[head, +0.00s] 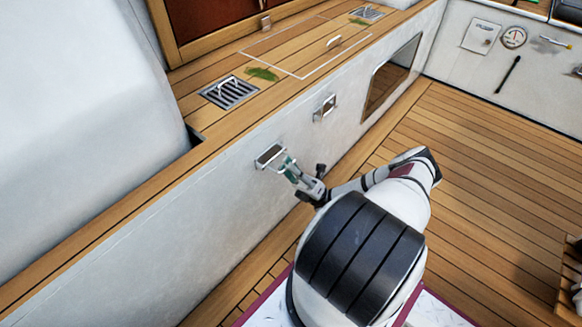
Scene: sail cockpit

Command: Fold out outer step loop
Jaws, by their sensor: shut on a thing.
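Two small metal step loops are on the white cockpit side wall. The near step loop (269,155) is a bright frame with a dark inside, and it seems to stand out from the wall at its upper edge. The far step loop (325,107) sits further along the wall, to the right and higher in the picture. My gripper (285,162) reaches the near loop from the lower right and is shut on it. The fingertips are small here, and the exact grip on the loop is hard to make out.
The wall (150,235) has a wooden ledge on top with a metal grate (230,92) and green leaves (262,74). A dark recessed window (391,76) lies further along. The teak floor (500,180) at right is open. A wooden crate-like thing (570,285) stands at the right edge.

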